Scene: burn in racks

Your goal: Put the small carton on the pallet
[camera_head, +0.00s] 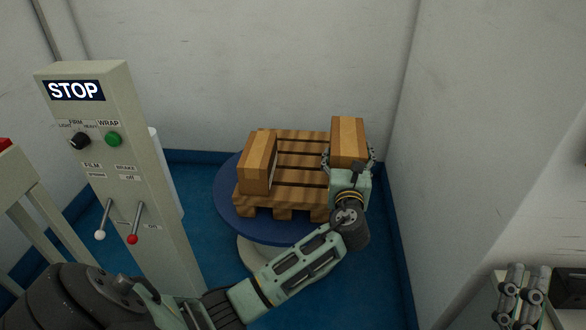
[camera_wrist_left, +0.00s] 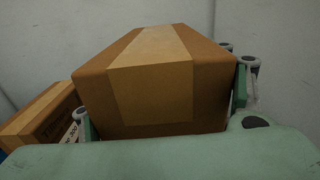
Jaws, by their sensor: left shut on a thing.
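A small brown carton (camera_head: 348,137) with a lighter tape strip is held by my left gripper (camera_head: 349,160) at the right side of the wooden pallet (camera_head: 300,160). In the left wrist view the carton (camera_wrist_left: 165,75) fills the middle, with a gripper finger on each side of it. I cannot tell whether its underside touches the pallet. Another carton (camera_head: 257,163) sits on the left part of the pallet, and it also shows in the left wrist view (camera_wrist_left: 40,120). My right gripper (camera_head: 520,295) is at the lower right, partly cut off, away from the pallet.
The pallet rests on a round blue turntable (camera_head: 226,205). A grey control post (camera_head: 110,165) with a STOP sign, knobs and levers stands at the left. Walls close in behind and at the right. Bare slats show between the two cartons.

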